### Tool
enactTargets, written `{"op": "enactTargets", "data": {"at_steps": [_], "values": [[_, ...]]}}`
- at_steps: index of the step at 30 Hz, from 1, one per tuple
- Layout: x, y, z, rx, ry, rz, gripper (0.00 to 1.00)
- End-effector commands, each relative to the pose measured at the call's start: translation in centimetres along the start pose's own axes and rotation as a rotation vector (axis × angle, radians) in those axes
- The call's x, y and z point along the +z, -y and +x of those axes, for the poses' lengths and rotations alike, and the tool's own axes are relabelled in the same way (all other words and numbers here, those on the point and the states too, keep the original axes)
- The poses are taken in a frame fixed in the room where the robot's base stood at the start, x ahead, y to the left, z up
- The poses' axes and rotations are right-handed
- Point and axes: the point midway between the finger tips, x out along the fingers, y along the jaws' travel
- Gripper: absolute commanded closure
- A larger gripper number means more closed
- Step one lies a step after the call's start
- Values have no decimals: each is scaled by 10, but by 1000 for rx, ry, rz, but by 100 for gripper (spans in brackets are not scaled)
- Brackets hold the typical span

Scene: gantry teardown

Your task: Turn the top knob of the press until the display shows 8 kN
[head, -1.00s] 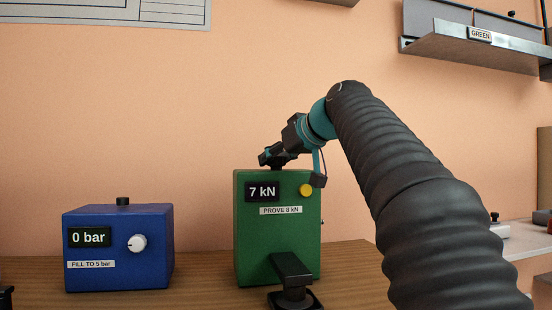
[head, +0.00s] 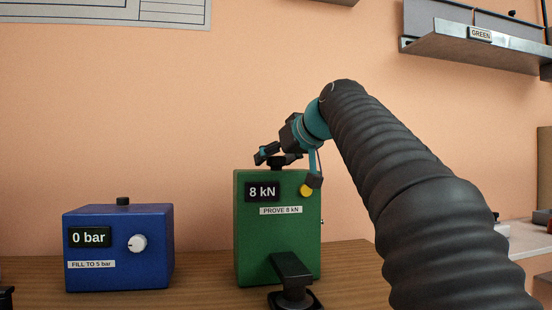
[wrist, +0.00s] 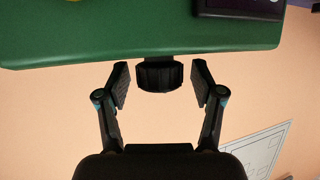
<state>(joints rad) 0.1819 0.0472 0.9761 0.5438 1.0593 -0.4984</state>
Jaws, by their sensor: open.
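The press (head: 277,235) is a green box on the wooden bench, and its display (head: 262,192) reads 8 kN. A label on its front says PROVE 8 kN. The black top knob (head: 277,163) sits on the top face, partly hidden by my gripper in the head view. My gripper (head: 270,157) is at the knob, just above the press. In the wrist view the ribbed knob (wrist: 160,76) lies between the two open fingers (wrist: 160,84), with a gap on each side. The green press body also shows in the wrist view (wrist: 130,35).
A blue box (head: 120,270) with a 0 bar display, a white dial (head: 137,243) and a black top knob stands to the left. A shelf (head: 480,45) hangs upper right.

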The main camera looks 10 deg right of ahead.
Motion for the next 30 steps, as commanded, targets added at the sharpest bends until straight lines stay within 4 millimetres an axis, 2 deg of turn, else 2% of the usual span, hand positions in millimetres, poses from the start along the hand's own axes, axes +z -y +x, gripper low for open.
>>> {"op": "enactTargets", "data": {"at_steps": [4, 8, 21, 25, 30], "values": [[0, 0, -4, 1, -1, 0, 33], [0, -1, -18, 2, -1, 0, 33], [0, -1, -99, 3, -2, 0, 33], [0, -1, -113, 2, -1, 0, 33], [0, 0, -120, 0, 0, 0, 33]]}}
